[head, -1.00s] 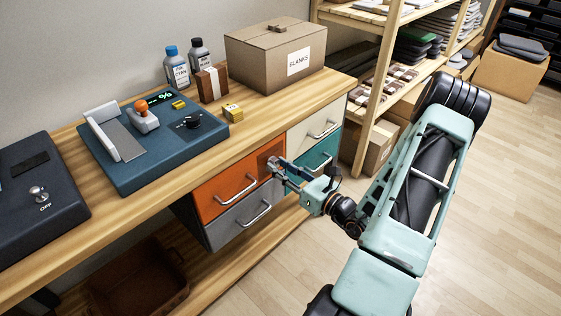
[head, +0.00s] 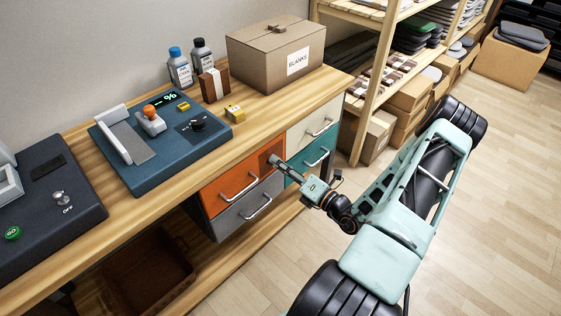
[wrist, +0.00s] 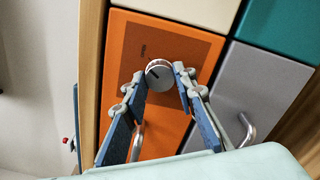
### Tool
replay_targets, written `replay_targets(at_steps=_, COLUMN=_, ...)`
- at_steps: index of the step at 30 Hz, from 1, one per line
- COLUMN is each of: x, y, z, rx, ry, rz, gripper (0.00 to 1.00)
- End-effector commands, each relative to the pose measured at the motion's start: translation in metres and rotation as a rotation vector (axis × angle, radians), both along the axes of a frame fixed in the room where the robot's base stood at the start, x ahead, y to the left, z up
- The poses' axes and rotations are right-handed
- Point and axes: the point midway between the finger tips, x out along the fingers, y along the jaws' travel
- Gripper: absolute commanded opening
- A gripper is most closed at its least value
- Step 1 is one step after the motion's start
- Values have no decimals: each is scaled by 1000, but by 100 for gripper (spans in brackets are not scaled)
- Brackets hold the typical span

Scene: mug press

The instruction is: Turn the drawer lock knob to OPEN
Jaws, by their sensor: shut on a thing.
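The lock knob (wrist: 158,75) is a round silver knob with a dark mark on its face, on the orange drawer front (wrist: 130,35). In the wrist view, a small dark label beside it is too small to read. My gripper (wrist: 160,78) has one fingertip on each side of the knob and is shut on it. In the head view, my gripper (head: 274,160) is at the upper right corner of the orange drawer (head: 222,190) and hides the knob. The orange drawer is closed, with its silver handle (head: 240,188) lower on the front.
A grey drawer (head: 225,223) is below, and cream (head: 305,130) and teal (head: 300,168) drawers are to the right. The workbench (head: 250,135) holds a blue press (head: 150,178) and a cardboard box (head: 262,65). Open floor lies at the right.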

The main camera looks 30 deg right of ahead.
Motion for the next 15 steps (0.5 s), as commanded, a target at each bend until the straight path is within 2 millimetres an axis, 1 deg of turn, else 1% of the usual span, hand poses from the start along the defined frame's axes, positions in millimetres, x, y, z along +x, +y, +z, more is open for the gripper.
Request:
replay_targets(at_steps=6, x=0, y=0, z=0, rx=94, ry=35, rz=0, gripper=1)
replay_targets(at_steps=15, x=0, y=1, z=0, rx=144, ry=53, rz=2, gripper=1)
